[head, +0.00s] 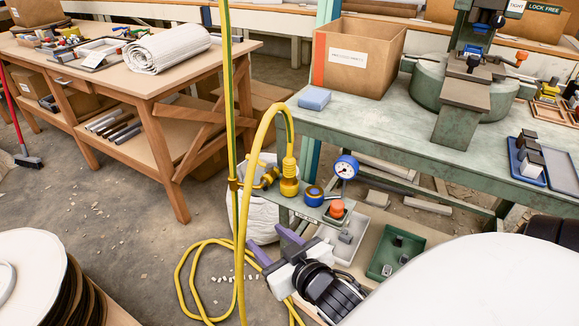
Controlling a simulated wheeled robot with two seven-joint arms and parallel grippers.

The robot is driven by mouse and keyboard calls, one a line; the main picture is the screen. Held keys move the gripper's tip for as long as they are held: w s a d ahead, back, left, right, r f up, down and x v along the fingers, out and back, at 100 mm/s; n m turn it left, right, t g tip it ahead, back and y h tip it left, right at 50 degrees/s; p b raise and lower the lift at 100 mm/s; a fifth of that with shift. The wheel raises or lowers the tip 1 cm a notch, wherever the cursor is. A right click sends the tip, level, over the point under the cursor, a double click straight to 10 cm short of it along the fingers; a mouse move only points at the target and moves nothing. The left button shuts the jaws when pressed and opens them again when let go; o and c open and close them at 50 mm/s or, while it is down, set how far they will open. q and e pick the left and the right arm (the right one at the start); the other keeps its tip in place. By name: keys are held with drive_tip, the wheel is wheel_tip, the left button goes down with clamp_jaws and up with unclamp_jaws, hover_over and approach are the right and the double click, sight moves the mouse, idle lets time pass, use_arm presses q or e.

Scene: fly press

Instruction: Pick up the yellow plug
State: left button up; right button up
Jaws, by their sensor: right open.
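A yellow plug-like fitting (289,178) hangs at the end of a yellow hose, beside the near left corner of the green bench. I take it as the yellow plug. My right gripper (268,243) is open, with two purple fingers pointing up and left. It appears below the fitting in the picture, apart from it, and nothing shows between its fingers. My left gripper is not in view.
A blue gauge (346,167), a blue-ringed fitting (313,196) and an orange button (337,208) sit right of the fitting. An upright yellow pipe (229,100) and looping yellow hose (186,290) stand left. A green tray (416,245) lies lower right.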

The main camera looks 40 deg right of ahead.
drive_tip(key=w+d+r+m+t+h+b, duration=0.1)
drive_tip(key=w+d+m+t+h+b, duration=0.15)
drive_tip(key=d+b, duration=0.3)
drive_tip(key=m+h+b, duration=0.2)
drive_tip(key=h+b, duration=0.1)
drive_tip(key=h, duration=0.1)
approach(291, 172)
drive_tip(key=w, duration=0.1)
drive_tip(key=x, duration=0.4)
drive_tip(key=shift+d+r, duration=0.25)
drive_tip(key=shift+d, duration=0.15)
drive_tip(key=shift+f+b+x, duration=0.15)
drive_tip(key=shift+b+x, duration=0.35)
drive_tip(key=shift+x, duration=1.1)
drive_tip(key=shift+f+b+x, duration=0.1)
drive_tip(key=shift+b+x, duration=0.4)
drive_tip(key=shift+x, duration=1.15)
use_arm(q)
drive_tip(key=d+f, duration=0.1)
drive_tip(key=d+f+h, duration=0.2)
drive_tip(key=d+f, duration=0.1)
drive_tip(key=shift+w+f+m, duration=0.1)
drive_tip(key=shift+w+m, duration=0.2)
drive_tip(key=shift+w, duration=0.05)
use_arm(e)
drive_tip(key=shift+a, duration=0.1)
drive_tip(key=shift+c, duration=0.2)
drive_tip(key=c, duration=1.1)
